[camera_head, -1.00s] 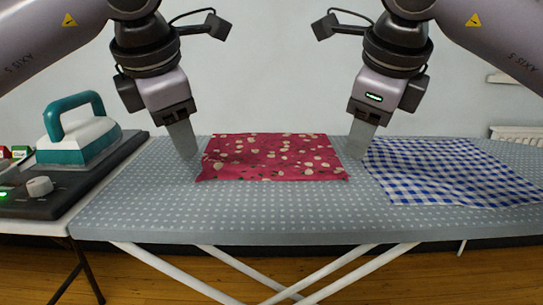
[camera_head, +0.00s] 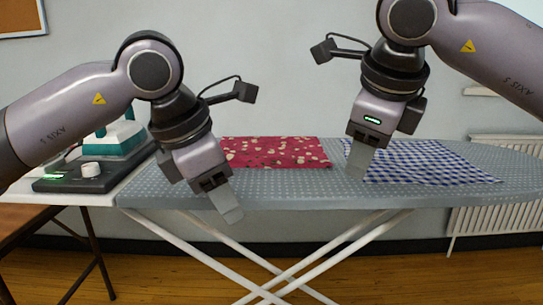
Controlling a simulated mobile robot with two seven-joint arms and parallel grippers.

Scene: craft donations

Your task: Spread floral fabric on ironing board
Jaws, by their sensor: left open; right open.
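The red floral fabric (camera_head: 275,152) lies flat on the grey dotted ironing board (camera_head: 300,187), left of its middle. Its left end is partly hidden behind my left arm. My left gripper (camera_head: 230,214) is open and empty, in front of the board's near edge and apart from the fabric. My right gripper (camera_head: 355,164) is open and empty, just right of the floral fabric. It overlaps the left end of a blue checked fabric (camera_head: 425,161) in the view; I cannot tell whether it touches it.
An iron (camera_head: 122,138) with teal parts stands on a dark base (camera_head: 95,173) at the left, partly hidden by my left arm. A white radiator (camera_head: 495,218) is on the wall at the right. The board's near strip is largely clear.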

